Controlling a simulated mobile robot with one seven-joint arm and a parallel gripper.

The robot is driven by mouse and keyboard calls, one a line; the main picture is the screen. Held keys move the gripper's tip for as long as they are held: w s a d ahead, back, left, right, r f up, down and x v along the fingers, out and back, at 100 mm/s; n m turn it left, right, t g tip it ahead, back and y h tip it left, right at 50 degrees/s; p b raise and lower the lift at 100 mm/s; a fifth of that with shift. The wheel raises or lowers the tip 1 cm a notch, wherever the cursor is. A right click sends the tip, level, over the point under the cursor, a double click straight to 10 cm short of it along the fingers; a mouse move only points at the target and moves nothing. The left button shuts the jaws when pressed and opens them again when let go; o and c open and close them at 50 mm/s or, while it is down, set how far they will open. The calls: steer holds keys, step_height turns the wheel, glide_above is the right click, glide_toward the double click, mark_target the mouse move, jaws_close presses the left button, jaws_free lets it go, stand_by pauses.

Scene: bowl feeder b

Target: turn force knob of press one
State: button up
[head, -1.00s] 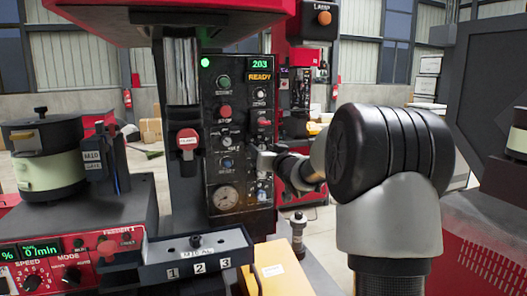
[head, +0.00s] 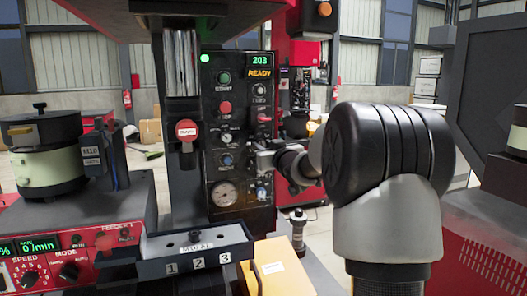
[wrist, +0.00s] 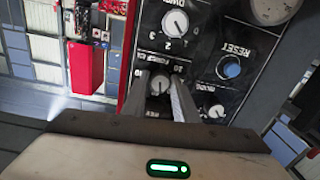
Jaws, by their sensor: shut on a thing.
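The press control panel (head: 230,176) is dark, with a green 203 display and a lit READY sign. In the wrist view, the force knob (wrist: 159,87) is a small round knob with a scale around it. My gripper (wrist: 158,79) has one finger on each side of this knob and is shut on it. In the head view my gripper (head: 260,158) reaches the panel's right side from the right, and the knob is hidden behind it.
Close to the held knob are a larger dial (wrist: 175,23), a blue RESET button (wrist: 229,67) and a MODE knob (wrist: 216,111). A red push button (head: 187,130) stands left of the panel. A numbered tray (head: 150,268) is below, in front.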

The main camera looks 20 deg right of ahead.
steer(key=n+b, duration=0.3)
steer(key=n, duration=0.2)
steer(key=shift+n, duration=0.3)
stand_by(0.5)
steer(key=o, duration=1.1)
steer(key=shift+c, duration=0.2)
steer(key=s+p, duration=0.1)
steer(key=s, duration=1.6)
steer(key=shift+s+d+r, duration=0.2)
steer(key=shift+s, duration=0.05)
steer(key=shift+h, duration=0.3)
